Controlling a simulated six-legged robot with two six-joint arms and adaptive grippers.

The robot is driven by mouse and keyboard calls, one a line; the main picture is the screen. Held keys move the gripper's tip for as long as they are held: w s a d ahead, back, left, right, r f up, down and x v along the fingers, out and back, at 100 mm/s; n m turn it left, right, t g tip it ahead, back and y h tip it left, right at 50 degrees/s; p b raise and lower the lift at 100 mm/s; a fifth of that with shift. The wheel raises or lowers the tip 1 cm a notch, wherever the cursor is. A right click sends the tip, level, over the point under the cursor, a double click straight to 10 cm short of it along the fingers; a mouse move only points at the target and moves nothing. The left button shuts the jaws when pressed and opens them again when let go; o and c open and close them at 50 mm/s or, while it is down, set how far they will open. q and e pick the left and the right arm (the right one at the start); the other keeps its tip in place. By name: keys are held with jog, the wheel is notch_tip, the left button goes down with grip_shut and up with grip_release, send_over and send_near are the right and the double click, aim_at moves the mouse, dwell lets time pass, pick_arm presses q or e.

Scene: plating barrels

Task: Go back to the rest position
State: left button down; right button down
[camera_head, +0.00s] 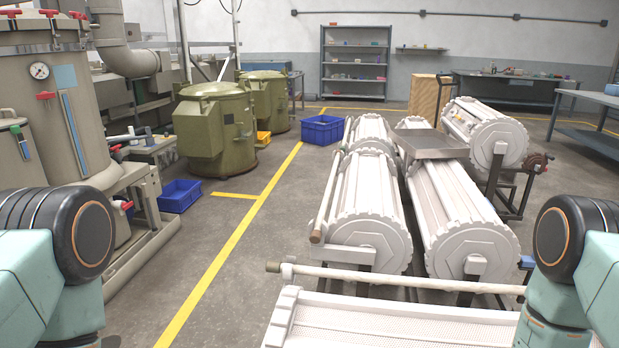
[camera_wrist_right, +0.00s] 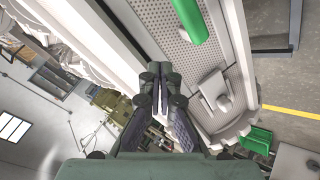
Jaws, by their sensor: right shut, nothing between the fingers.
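My right gripper (camera_wrist_right: 161,92) shows in the right wrist view, shut and empty, with its dark fingers together. Behind it in that view is a white perforated barrel panel (camera_wrist_right: 212,62); I cannot tell the gap between them. In the head view my teal arm links with black joints stand at the lower left and lower right edges. Neither gripper shows there. My left gripper is out of view.
White plating barrels (camera_head: 365,205) (camera_head: 460,215) rest on stands at centre right. An open white barrel (camera_head: 350,325) lies closest. A metal tray (camera_head: 430,143) sits atop the barrels. Blue bins (camera_head: 322,130) (camera_head: 180,195) and green tanks (camera_head: 215,130) stand left. Floor by the yellow line is clear.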

jog(key=s+a+m+g, duration=0.4)
jog(key=s, duration=0.8)
jog(key=s+a+r+m+g, duration=0.1)
jog(key=s+a+m+g, duration=0.2)
jog(key=s, duration=1)
jog(key=shift+a+m+g+y, duration=0.4)
jog(key=shift+m+g, duration=0.4)
jog(key=shift+m, duration=0.4)
jog(key=shift+s+r, duration=0.1)
jog(key=shift+s, duration=0.05)
